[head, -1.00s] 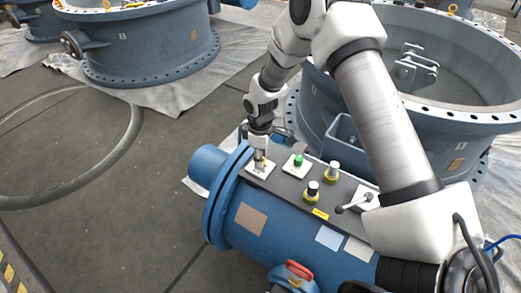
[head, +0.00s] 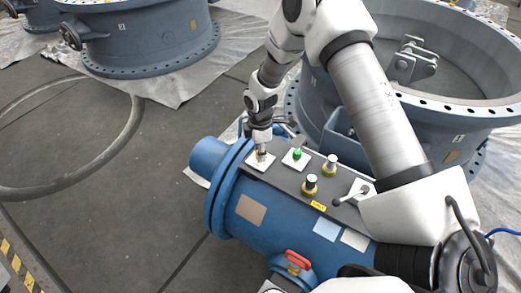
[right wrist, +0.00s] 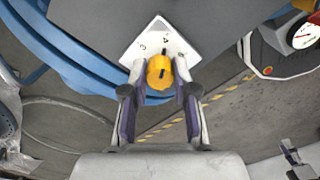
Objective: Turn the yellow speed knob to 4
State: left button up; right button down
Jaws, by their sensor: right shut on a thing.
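The yellow speed knob (right wrist: 160,72) sits on a white square plate in the right wrist view, with a dark pointer mark on it. The figures 3 and 4 show on the plate (right wrist: 150,42); other figures are hidden or too small to read. In the head view the plate (head: 252,165) is the leftmost one on the grey panel, and the knob is mostly hidden by the gripper. My right gripper (head: 261,151) comes down over it. In the right wrist view its fingers (right wrist: 160,78) are shut on the knob, one on each side. My left gripper is not in view.
A red handle (head: 298,259) is in front. Large valve bodies (head: 150,40) stand behind. The floor at left is mostly clear.

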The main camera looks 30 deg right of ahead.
jog(key=c, duration=0.9)
grip_release()
notch_tip(320, 180, up, 12)
